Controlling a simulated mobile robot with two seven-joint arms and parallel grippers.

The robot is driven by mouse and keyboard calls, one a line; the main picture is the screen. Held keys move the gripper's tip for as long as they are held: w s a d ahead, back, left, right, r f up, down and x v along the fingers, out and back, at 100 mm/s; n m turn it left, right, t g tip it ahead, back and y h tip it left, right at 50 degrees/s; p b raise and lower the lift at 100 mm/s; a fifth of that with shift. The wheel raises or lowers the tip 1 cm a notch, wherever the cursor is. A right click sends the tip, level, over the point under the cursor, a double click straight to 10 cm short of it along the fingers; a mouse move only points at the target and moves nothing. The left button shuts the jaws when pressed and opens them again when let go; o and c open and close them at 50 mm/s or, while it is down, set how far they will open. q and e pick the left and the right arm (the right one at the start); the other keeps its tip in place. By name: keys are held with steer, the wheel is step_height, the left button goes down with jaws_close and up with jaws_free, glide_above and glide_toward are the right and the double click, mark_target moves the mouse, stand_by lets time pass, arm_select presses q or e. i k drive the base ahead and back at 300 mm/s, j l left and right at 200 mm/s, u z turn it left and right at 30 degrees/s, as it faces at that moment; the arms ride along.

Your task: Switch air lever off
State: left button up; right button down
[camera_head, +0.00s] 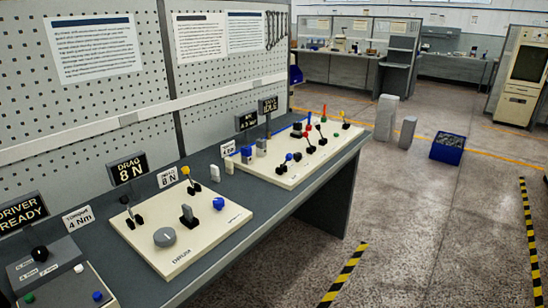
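I see no part of either gripper.
The dark bench (255,210) runs along a pegboard wall (100,105). A "DRAG 8 N" sign (127,168) and a "DRIVER READY" sign (22,211) stand on it. A blue crate (447,149) and grey blocks (385,118) stand on the floor. Floor at right is mostly clear.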

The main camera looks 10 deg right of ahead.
mark_target(289, 156)
steer(key=i+l+u, duration=0.3)
steer(key=i, duration=0.2)
steer(key=i+l+u, duration=0.3)
steer(key=l, duration=0.25)
steer(key=i, duration=0.1)
